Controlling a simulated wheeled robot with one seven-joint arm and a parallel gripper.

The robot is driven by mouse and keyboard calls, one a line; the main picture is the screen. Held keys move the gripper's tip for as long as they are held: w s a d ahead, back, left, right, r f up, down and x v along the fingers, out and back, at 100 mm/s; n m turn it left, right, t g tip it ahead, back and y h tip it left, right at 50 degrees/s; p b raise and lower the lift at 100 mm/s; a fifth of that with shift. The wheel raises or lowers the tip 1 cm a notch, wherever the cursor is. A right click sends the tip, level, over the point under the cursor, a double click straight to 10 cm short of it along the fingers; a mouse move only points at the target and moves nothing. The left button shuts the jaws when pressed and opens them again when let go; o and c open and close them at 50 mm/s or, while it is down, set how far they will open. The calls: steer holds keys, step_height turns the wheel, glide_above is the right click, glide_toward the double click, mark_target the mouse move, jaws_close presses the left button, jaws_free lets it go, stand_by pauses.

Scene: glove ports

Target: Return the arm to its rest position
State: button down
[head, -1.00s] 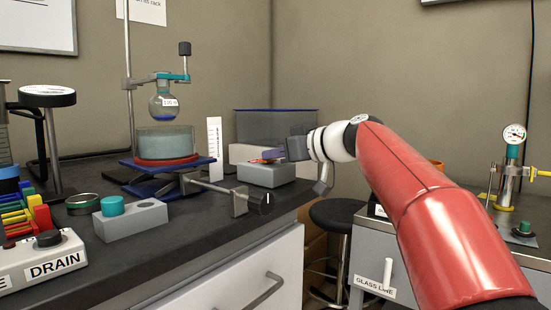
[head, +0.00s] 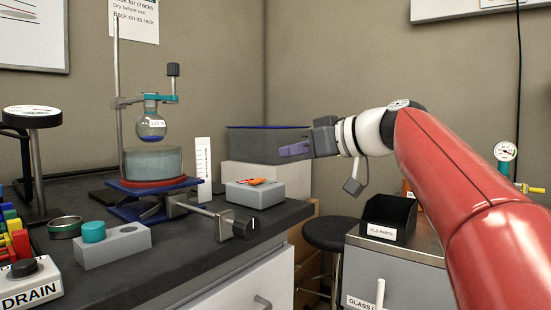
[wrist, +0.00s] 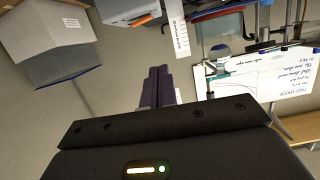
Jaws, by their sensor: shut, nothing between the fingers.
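My gripper (head: 294,150) is at the end of my red and white arm, raised in front of the grey bin at the back corner of the bench. Its purple fingers point left and are closed together with nothing between them. In the wrist view the fingers (wrist: 156,88) also show pressed side by side and empty. The gripper is apart from the bench and from the grey box (head: 268,192) with an orange item on top, which stands below and to the left of it.
On the bench (head: 190,240) stand a flask over a bath (head: 152,163) on a jack with a projecting knob (head: 243,229), and a grey block with a teal cap (head: 94,232). A stool (head: 335,235) and a cabinet with a black OLD PARTS bin (head: 388,218) are at the right.

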steer(key=shift+v, duration=0.75)
